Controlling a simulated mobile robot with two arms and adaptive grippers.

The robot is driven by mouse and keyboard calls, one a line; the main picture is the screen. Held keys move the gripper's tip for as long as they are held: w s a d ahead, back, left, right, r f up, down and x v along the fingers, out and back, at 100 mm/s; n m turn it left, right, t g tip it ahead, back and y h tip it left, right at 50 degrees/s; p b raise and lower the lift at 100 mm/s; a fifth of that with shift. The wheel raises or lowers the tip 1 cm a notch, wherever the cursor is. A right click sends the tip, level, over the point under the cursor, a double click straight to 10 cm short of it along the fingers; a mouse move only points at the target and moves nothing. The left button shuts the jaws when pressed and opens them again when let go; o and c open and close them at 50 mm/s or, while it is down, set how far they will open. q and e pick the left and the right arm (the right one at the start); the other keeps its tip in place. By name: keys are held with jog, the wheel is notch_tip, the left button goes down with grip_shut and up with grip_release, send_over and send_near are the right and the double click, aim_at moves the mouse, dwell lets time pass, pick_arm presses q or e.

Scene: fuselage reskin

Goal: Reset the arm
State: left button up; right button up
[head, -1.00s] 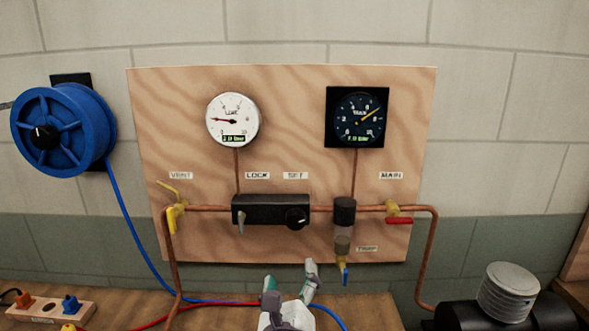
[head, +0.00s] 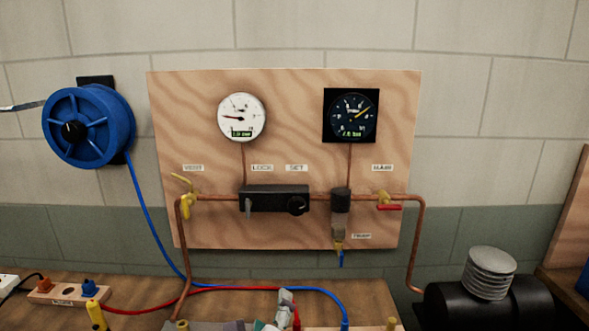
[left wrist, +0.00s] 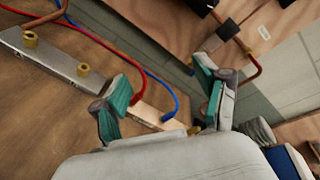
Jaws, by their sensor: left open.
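My left gripper (head: 274,313) shows at the bottom middle of the head view, low in front of the plywood panel (head: 210,140). Only its fingertip parts show there; the rest is below the frame. In the left wrist view the two green-and-grey fingers (left wrist: 164,100) stand apart, with nothing held between them. Behind them are a pale block (left wrist: 145,115) and the ends of a red hose (left wrist: 118,70) and a blue hose (left wrist: 160,78). My right gripper is in neither view.
The panel carries a white gauge (head: 241,117), a black gauge (head: 351,116), a black regulator box (head: 270,198) and copper pipes. A blue reel (head: 88,127) hangs at left. A black tank (head: 490,305) stands at right. Hoses cross the bench (head: 140,290).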

pick_arm(q)
jog(key=s+a+f+n+g, duration=0.3)
jog(key=s+a+f+n, duration=0.15)
jog(key=f+n, duration=0.2)
jog(key=s+a+f+n+g, duration=0.3)
jog(key=s+a+f+n, duration=0.15)
jog(key=f, duration=0.25)
jog(key=s+a+f+n+g, duration=0.35)
jog(key=s+f+n, duration=0.2)
jog(key=s, duration=0.35)
jog(key=s+a+f+n+g, duration=0.3)
jog(key=s+a+f+n, duration=0.1)
jog(key=s+n, duration=0.35)
notch_tip(320, 180, down, 24)
jog(key=s+m, duration=0.1)
jog(key=s+a+f+g, duration=0.2)
jog(key=s+a+f, duration=0.1)
jog(key=s+f, duration=1.4)
jog(key=shift+s+f, duration=0.35)
jog(key=shift+f, duration=0.45)
